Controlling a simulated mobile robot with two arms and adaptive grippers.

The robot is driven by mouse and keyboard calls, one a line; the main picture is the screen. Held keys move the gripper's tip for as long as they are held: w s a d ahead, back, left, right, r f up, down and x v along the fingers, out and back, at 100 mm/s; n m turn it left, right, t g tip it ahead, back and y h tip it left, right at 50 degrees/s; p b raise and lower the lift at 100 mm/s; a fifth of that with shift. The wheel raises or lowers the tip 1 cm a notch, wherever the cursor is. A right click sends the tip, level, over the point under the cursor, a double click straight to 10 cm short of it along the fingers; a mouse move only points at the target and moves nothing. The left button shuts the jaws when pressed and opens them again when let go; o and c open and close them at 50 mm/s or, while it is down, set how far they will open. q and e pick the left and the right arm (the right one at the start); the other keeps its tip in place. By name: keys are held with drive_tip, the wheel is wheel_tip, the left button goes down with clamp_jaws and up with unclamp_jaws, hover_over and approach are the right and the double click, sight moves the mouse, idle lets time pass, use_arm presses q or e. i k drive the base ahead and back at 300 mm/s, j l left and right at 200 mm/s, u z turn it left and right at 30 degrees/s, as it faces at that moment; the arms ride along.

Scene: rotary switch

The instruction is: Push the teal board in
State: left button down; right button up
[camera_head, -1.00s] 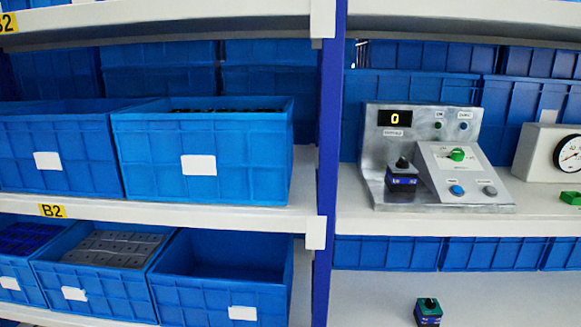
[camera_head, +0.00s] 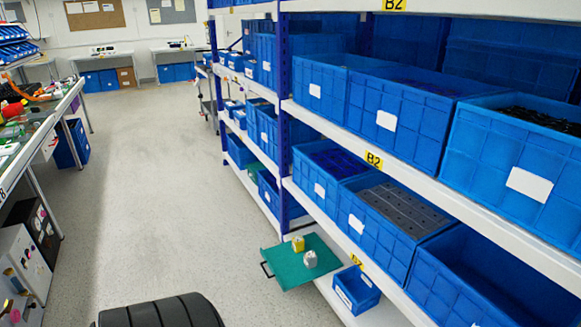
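The teal board (camera_head: 288,272) sticks out from a low shelf of the rack into the aisle, near the bottom middle of the head view. It has a dark handle (camera_head: 266,269) on its aisle side. A yellow block (camera_head: 298,244) and a white block (camera_head: 310,259) with dark marks rest on it. Neither of my grippers shows in this view, so their state is hidden.
A small blue bin (camera_head: 356,290) sits right of the board on the low shelf. Blue crates (camera_head: 400,115) fill the shelves above. The grey aisle floor (camera_head: 170,180) is clear up to the far desks. A cluttered workbench (camera_head: 30,135) lines the left side.

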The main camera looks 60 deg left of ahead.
sight(287, 266)
drive_tip(key=u, duration=2)
